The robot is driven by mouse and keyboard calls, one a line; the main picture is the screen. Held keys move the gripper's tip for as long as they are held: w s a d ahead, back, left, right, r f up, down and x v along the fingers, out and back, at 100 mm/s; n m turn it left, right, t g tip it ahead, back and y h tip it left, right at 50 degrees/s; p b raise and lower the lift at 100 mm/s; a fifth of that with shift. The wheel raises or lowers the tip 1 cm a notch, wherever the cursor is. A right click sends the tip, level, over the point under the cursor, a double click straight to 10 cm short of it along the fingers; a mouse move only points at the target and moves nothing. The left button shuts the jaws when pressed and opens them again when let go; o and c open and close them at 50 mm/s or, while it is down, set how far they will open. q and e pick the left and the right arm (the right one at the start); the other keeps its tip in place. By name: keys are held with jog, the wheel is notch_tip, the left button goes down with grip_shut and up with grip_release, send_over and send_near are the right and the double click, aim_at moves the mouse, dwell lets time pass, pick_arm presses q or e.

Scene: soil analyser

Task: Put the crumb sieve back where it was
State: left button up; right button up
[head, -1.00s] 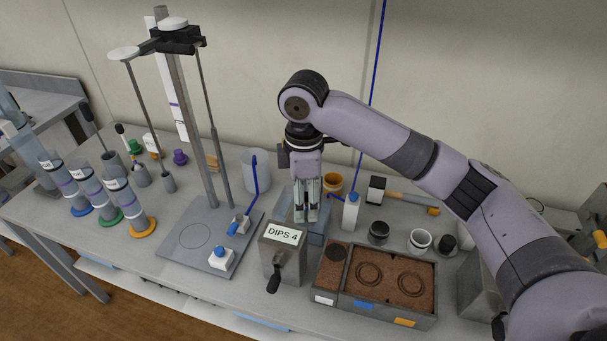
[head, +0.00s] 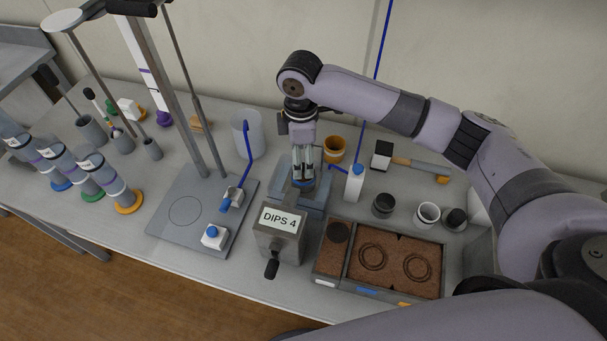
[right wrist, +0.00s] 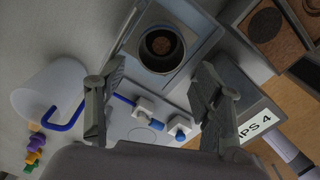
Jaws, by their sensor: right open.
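My right gripper (head: 303,184) points down over the blue-grey tray (head: 316,199) behind the DIPS 4 box (head: 279,245). In the right wrist view its fingers (right wrist: 162,70) are spread apart with nothing between them. Beyond the fingertips a round dark-rimmed vessel (right wrist: 161,48), brown inside, sits in a pale square holder on the tray (right wrist: 206,45). It may be the crumb sieve, but I cannot tell for sure. In the head view the gripper hides most of that spot. My left gripper is not in view.
A white bottle (head: 354,183) and an orange-brown cup (head: 334,150) stand close right of the gripper. The soil tray (head: 395,239) lies to the right in front. A stand on a grey plate (head: 184,212) and a clear beaker (head: 246,135) are to the left.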

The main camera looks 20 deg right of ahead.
aim_at(303, 174)
notch_tip(303, 174, down, 2)
jog(key=shift+w+f, duration=0.1)
jog(key=f, duration=0.1)
jog(key=f+p, duration=0.1)
jog(key=f, duration=0.2)
jog(key=shift+s+d+f+p, duration=0.2)
jog(key=shift+d+f+p, duration=0.05)
jog(key=shift+p, duration=0.1)
jog(key=shift+f, duration=0.5)
jog(key=c, duration=1)
jog(key=shift+r, duration=0.1)
